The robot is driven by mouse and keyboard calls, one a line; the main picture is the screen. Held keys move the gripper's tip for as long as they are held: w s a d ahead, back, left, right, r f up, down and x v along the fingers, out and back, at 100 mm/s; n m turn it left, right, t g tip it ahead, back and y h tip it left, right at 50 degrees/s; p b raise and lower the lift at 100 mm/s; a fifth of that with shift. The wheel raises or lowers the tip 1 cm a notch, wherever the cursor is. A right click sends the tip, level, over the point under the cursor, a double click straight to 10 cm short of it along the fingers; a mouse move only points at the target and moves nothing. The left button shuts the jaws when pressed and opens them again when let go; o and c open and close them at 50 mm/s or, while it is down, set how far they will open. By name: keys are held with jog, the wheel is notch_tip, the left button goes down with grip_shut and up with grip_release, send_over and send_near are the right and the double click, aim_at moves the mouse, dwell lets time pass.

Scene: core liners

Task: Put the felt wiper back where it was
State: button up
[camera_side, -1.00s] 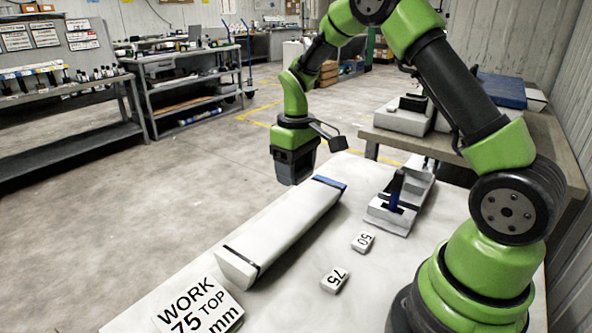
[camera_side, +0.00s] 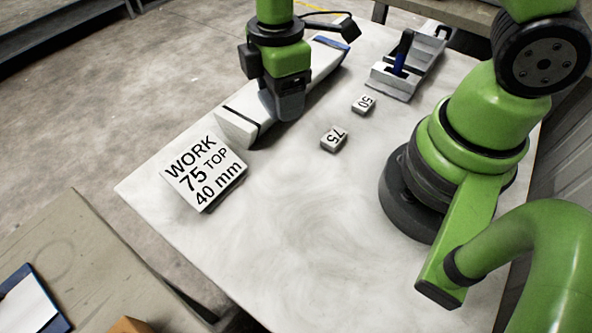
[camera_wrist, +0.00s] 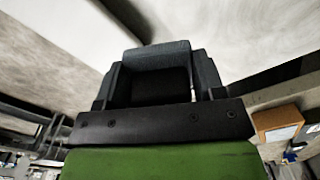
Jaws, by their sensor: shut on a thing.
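My gripper (camera_side: 284,104) points down over the near half of a long white liner (camera_side: 236,127) with a black band near its front end and a blue band at its far end. In the wrist view my gripper (camera_wrist: 155,88) is closed around a grey-blue block, which looks like the felt wiper (camera_wrist: 157,54).
A pale stand (camera_side: 394,83) with a dark and blue upright part is at the back right. Small blocks marked 50 (camera_side: 363,104) and 75 (camera_side: 334,138) lie right of the liner. A sign block (camera_side: 203,172) reads "WORK 75 TOP 40 mm". The table's front middle is clear.

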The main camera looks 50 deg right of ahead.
jog(key=s+a+n, duration=0.3)
jog(key=s+n, duration=0.2)
send_over(296, 178)
notch_tip(296, 178, down, 6)
jog(key=shift+f, duration=2.3)
jog(key=shift+f, duration=0.15)
jog(key=o, duration=0.9)
